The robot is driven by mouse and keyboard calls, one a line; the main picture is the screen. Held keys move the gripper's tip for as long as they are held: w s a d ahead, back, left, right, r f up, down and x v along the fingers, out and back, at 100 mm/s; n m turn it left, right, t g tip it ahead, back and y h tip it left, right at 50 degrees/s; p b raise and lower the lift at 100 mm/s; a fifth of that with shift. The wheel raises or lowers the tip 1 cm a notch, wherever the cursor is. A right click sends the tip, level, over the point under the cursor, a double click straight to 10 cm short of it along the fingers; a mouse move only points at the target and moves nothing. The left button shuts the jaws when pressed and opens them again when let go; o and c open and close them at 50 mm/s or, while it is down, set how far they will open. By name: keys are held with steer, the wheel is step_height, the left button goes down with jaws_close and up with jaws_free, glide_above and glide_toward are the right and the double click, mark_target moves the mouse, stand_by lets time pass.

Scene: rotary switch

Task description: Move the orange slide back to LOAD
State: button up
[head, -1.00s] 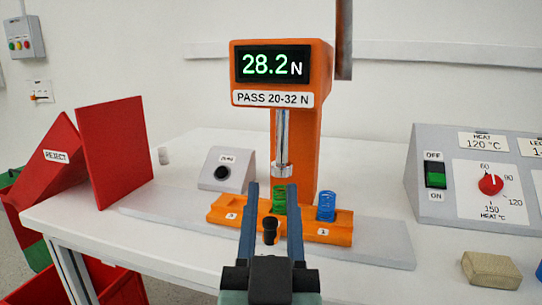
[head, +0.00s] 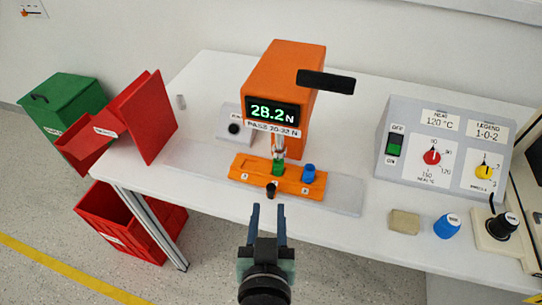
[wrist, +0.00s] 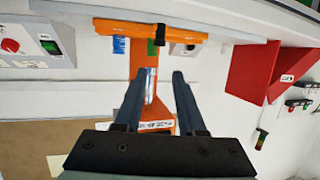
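The orange slide (head: 250,177) lies on a grey base plate (head: 345,198) under the orange press (head: 285,65). A green spring (head: 278,168) stands on it below the plunger; a blue spring (head: 309,172) stands at its right end. A black knob (head: 271,190) sticks out at the slide's front. My gripper (head: 269,208) is open and empty, in front of the knob and apart from it. In the wrist view, upside down, the slide (wrist: 120,27) and knob (wrist: 157,36) show at the top, beyond my open fingers (wrist: 160,75). No LOAD label is readable.
The display (head: 272,112) reads 28.2 N. A red reject chute (head: 145,115) stands left, above a red bin (head: 115,225). A grey control box (head: 440,150), a tan block (head: 404,222) and a blue cap (head: 446,227) are at right. The table before the slide is clear.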

mark_target(271, 188)
steer(key=shift+g, duration=0.5)
steer(key=x, duration=0.3)
steer(key=p+x, duration=0.1)
steer(key=x, duration=0.6)
steer(key=shift+w+d+f+p, duration=0.1)
steer(key=shift+f+p, duration=0.25)
steer(key=shift+f, duration=0.2)
jaws_close()
stand_by(0.8)
